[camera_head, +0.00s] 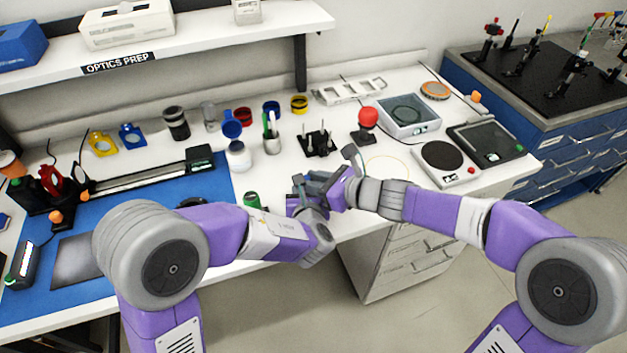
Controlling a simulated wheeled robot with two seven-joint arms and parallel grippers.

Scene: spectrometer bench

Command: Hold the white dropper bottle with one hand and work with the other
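A scale (445,162) stands at right. The bench's front edge runs under my arms.

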